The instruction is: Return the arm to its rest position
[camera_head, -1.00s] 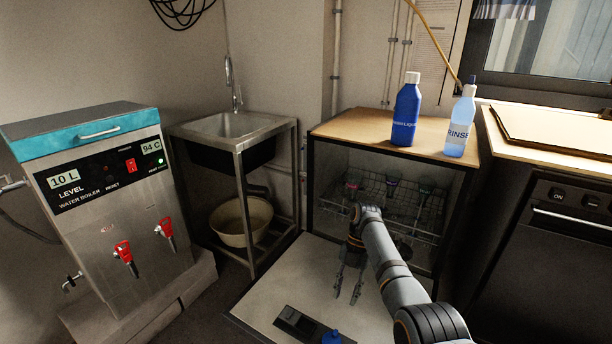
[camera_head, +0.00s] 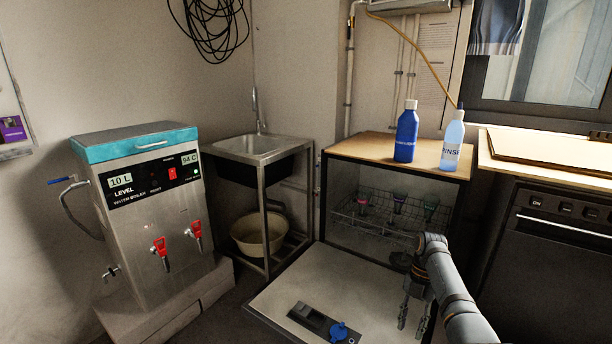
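My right arm comes in from the lower right, and its gripper (camera_head: 413,318) hangs pointing down over the open door (camera_head: 290,284) of the washer cabinet. Its two fingers are spread apart, with nothing visible between them. My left gripper is not in view. My arm hides the rack's right end and part of the door.
A blue bottle (camera_head: 406,136) and a rinse bottle (camera_head: 452,143) stand on the cabinet's wooden top. A water boiler (camera_head: 150,235) and a sink (camera_head: 258,146) stand to the left. A dark oven (camera_head: 552,260) is at right. A blue cap (camera_head: 338,331) shows on the door.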

